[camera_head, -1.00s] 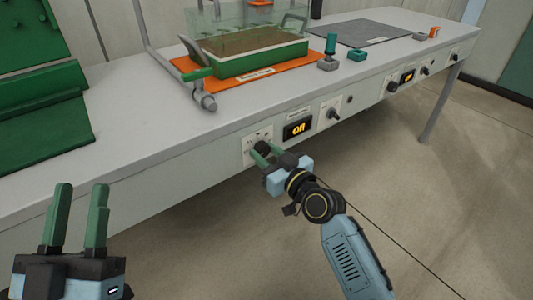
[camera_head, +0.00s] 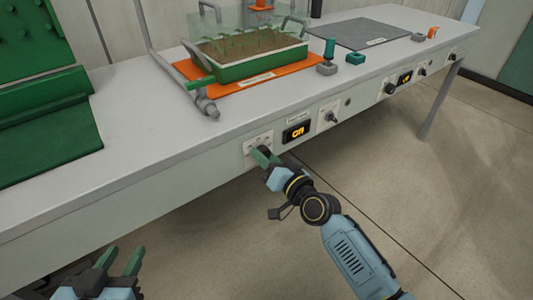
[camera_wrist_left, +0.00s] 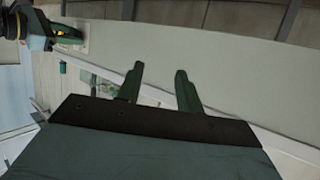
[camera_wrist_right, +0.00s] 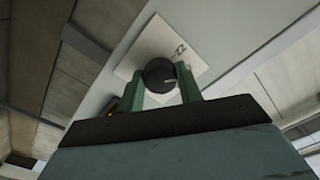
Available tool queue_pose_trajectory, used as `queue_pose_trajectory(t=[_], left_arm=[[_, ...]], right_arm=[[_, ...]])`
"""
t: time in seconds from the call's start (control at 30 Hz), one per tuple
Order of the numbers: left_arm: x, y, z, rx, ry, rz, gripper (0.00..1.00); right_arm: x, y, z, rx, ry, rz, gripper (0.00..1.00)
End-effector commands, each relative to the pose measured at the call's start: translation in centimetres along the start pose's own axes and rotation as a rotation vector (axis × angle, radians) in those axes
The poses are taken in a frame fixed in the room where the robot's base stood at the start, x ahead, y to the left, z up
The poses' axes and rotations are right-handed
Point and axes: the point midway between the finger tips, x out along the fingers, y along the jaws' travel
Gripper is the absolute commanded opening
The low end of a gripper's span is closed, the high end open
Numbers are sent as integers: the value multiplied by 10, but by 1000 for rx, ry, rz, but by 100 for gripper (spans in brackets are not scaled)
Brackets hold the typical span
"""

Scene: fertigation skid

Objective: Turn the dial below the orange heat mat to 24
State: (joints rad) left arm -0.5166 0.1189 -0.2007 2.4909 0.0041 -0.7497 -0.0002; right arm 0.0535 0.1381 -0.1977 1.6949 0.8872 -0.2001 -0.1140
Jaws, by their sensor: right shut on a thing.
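The orange heat mat (camera_head: 290,71) lies on the bench top under a green-rimmed tray of soil. Below it, on the bench's front face, is a pale dial plate (camera_head: 250,158). The dark round dial (camera_wrist_right: 158,74) with a light pointer mark shows in the right wrist view. My right gripper (camera_head: 262,155) is shut on the dial, one green finger on each side; in the head view it mostly hides the dial. The scale's numbers cannot be read. My left gripper (camera_head: 122,262) is open and empty, low at the left, clear of the bench.
An orange-lit display (camera_head: 296,133) sits right of the dial plate, with another knob (camera_head: 331,117) beyond it. More knobs and a second display (camera_head: 404,78) are further right. A green folded sheet (camera_head: 45,135) lies on the left bench top. The floor in front is free.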

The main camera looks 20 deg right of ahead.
Motion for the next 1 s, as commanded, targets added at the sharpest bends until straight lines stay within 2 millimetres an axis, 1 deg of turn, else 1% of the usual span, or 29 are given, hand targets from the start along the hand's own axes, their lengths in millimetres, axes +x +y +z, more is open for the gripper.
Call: queue_pose_trajectory(t=[0.2,0.4,0.87,0.9,1.0], left_arm=[[-4,-4,20,0,-123,-11,36],[-7,-6,30,0,-176,-15,36],[-7,-7,32,0,-189,-17,36],[-7,-7,32,0,-189,-17,36],[-7,-7,32,0,-189,-17,36]], right_arm=[[0,0,-1,106,1,0,12],[0,0,-1,157,1,0,12],[0,0,-1,170,2,0,12],[0,0,-1,170,2,0,38],[0,0,-1,170,1,0,51]])
